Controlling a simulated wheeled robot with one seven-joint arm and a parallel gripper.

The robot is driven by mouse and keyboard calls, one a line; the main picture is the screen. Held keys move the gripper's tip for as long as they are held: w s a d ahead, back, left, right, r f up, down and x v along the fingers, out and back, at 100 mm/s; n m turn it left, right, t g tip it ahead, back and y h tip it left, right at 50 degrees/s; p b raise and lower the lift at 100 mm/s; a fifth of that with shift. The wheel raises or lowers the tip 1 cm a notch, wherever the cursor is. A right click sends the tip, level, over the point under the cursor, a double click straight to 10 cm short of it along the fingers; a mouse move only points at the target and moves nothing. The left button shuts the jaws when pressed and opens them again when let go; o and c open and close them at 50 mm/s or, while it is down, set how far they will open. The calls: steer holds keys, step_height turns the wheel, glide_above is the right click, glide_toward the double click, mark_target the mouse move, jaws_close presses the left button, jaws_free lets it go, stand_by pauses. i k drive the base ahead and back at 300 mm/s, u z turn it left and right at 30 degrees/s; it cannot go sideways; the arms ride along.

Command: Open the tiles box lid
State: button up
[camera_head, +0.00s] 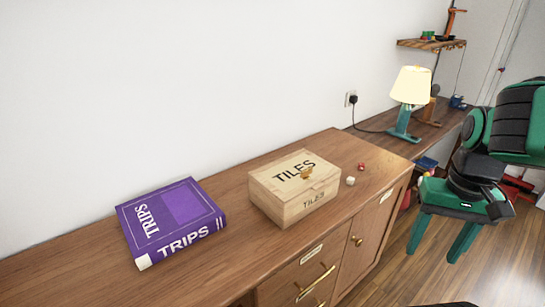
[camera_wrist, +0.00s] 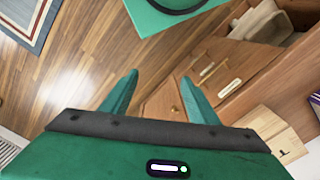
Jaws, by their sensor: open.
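A pale wooden tiles box (camera_head: 295,187) marked "TILES" sits on the wooden cabinet top, and its lid (camera_head: 296,172) lies shut. A small gold clasp (camera_head: 306,173) is at the lid's front edge. My gripper (camera_head: 446,240) is open and empty, to the right of the cabinet and well apart from the box. Its two green fingers (camera_wrist: 160,98) also show in the wrist view, with the floor and cabinet front beyond them.
A purple "TRIPS" book (camera_head: 172,219) lies left of the box. A red die (camera_head: 362,166) and a white die (camera_head: 351,181) are just right of it. A lamp (camera_head: 411,88) stands on a lower wooden surface behind. Cabinet top (camera_head: 250,247) is bare in front of the book and box.

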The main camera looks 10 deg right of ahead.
mark_target(281, 176)
steer(key=z, duration=0.95)
steer(key=k, duration=0.85)
steer(key=u, duration=0.6)
